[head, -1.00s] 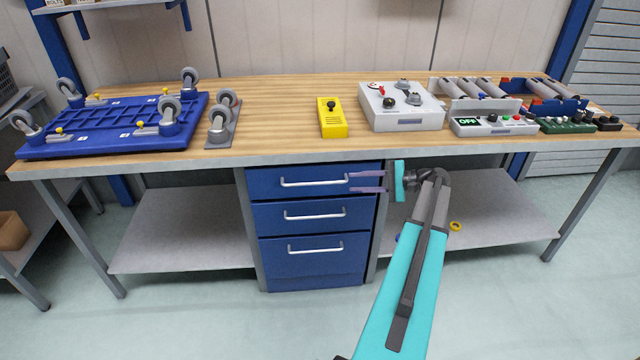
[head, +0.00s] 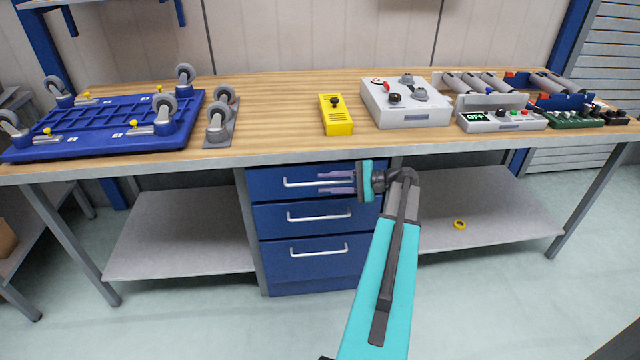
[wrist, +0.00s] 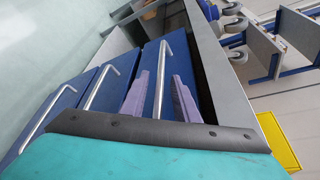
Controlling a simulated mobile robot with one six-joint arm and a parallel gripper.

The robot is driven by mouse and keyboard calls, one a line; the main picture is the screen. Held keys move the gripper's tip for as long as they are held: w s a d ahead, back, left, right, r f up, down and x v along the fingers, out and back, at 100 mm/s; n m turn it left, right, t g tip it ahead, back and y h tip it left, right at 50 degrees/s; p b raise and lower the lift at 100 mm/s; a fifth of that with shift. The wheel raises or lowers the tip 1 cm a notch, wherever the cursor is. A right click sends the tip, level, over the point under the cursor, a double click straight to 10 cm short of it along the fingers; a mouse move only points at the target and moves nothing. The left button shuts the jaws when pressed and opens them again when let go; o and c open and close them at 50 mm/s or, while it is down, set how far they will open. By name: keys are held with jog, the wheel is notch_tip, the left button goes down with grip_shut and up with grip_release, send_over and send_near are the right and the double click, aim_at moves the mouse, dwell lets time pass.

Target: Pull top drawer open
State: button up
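The top drawer (head: 262,178) of the blue drawer unit has a silver bar handle (head: 295,184) and looks shut under the tabletop. My gripper (head: 325,182) reaches in from the right, its purple fingers pointing left in front of this drawer. In the wrist view, my gripper (wrist: 161,76) is open, with one finger on each side of the top drawer handle (wrist: 162,60). The handle bar runs between the fingers, with gaps visible on both sides. The handle's right end is hidden by my gripper in the head view.
Two lower drawers (head: 275,218) (head: 280,262) look shut. The tabletop's front edge (head: 300,157) runs just above my gripper. Grey shelves (head: 180,240) flank the drawer unit. A yellow ring (head: 459,225) lies on the right shelf. A yellow box (head: 337,122) and other equipment stand on top.

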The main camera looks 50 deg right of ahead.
jog(key=shift+w+a, duration=0.2)
jog(key=shift+w, duration=0.15)
grip_shut()
jog(key=shift+a+f, duration=0.1)
jog(key=shift+a, duration=0.05)
